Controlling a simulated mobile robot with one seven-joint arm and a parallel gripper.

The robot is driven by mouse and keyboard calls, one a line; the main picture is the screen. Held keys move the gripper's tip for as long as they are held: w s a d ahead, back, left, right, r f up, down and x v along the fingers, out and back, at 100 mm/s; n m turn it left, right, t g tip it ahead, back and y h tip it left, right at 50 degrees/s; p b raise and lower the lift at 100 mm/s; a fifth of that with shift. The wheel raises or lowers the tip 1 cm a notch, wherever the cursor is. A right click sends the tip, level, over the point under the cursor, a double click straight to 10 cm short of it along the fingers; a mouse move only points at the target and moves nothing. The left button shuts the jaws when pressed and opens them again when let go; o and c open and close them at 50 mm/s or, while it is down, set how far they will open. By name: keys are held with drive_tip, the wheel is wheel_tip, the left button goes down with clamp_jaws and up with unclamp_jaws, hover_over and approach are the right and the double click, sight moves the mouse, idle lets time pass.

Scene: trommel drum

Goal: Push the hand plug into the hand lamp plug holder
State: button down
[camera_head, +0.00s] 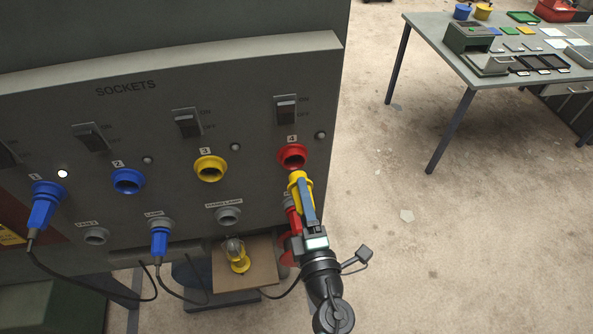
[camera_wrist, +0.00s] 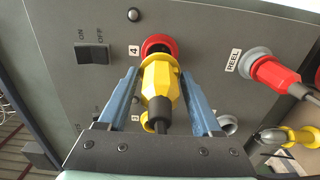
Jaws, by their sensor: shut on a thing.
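My gripper (camera_head: 303,202) is shut on the yellow hand plug (camera_wrist: 160,88), with one blue finger on each side of it. In the head view the hand plug (camera_head: 298,181) is just below red socket 4 (camera_head: 293,155). In the wrist view its front end overlaps the red socket (camera_wrist: 158,42); I cannot tell whether they touch. The grey hand lamp plug holder (camera_head: 228,215) is empty, lower left of the plug under the "HAND LAMP" label. It also shows partly in the wrist view (camera_wrist: 229,122), behind my right finger.
Yellow socket 3 (camera_head: 210,168) and blue socket 2 (camera_head: 128,181) are empty. A blue plug (camera_head: 43,206) is in socket 1, and another (camera_head: 159,240) in a lower holder. A red plug (camera_wrist: 275,82) is in the REEL holder.

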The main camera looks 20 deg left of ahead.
drive_tip(key=shift+s, duration=0.1)
idle(0.3)
drive_tip(key=shift+p+v, duration=0.75)
drive_tip(key=shift+v, duration=1.75)
